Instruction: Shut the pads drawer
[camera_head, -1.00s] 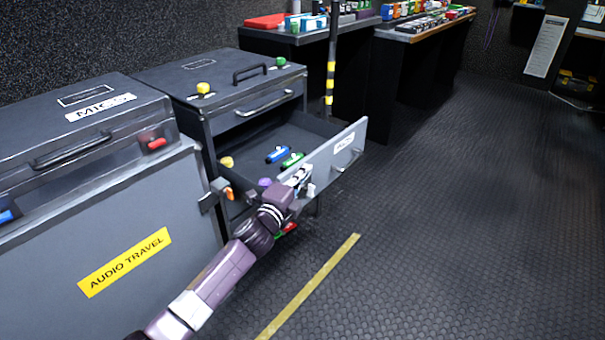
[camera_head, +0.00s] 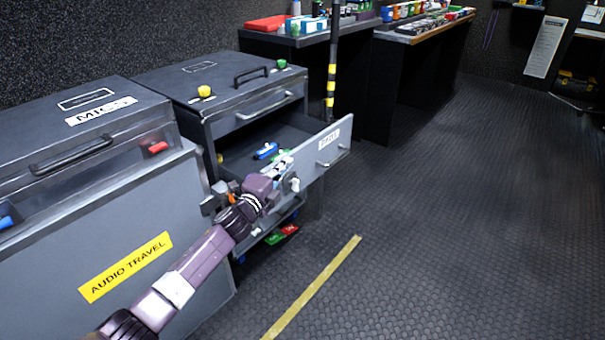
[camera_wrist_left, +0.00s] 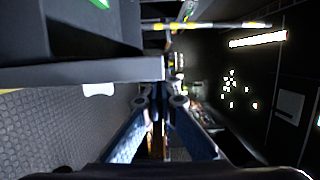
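The pads drawer is partly open in the grey cabinet (camera_head: 220,125). Its flat front (camera_head: 312,165) has a white label, hard to read, and a bar handle (camera_head: 330,157). A blue item (camera_head: 265,151) and a green item, partly hidden, lie inside. My left gripper (camera_head: 284,172) is at the near end of the front, apparently touching it. In the left wrist view, its fingers (camera_wrist_left: 168,72) look closed together with nothing held, beside the end of the drawer front (camera_wrist_left: 80,72). The handle (camera_wrist_left: 98,88) is left of them. My right gripper is in neither view.
The MICS case (camera_head: 85,140) stands close on the left, behind the grey AUDIO TRAVEL panel (camera_head: 120,240). A lower compartment with red and green items (camera_head: 282,234) shows under the drawer. A striped pole (camera_head: 331,85) stands behind it. The floor to the right is clear.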

